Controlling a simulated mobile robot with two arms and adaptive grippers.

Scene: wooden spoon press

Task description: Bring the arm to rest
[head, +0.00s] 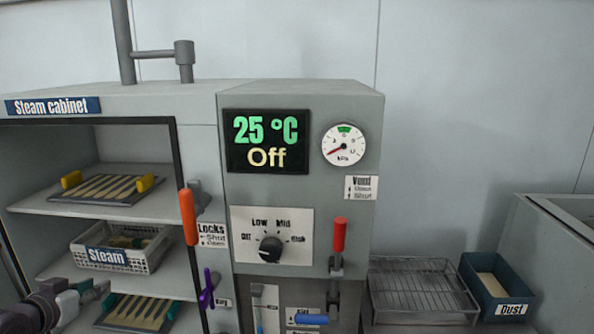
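My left gripper (92,293) is at the lower left corner, low in front of the steam cabinet (198,120). It is beside the bottom rack and below the basket labelled Steam. It is small and partly cut off by the frame edge, and I cannot tell how far its fingers are apart. I see nothing clearly held in it. My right gripper is not in view.
The cabinet front is open, with slatted racks and a white basket (98,245) inside. An orange handle (188,217), a purple lever (207,288) and a red-handled lever (339,236) stick out. The display reads 25 °C, Off. A wire rack (420,290) and Dust bin (509,310) stand right.

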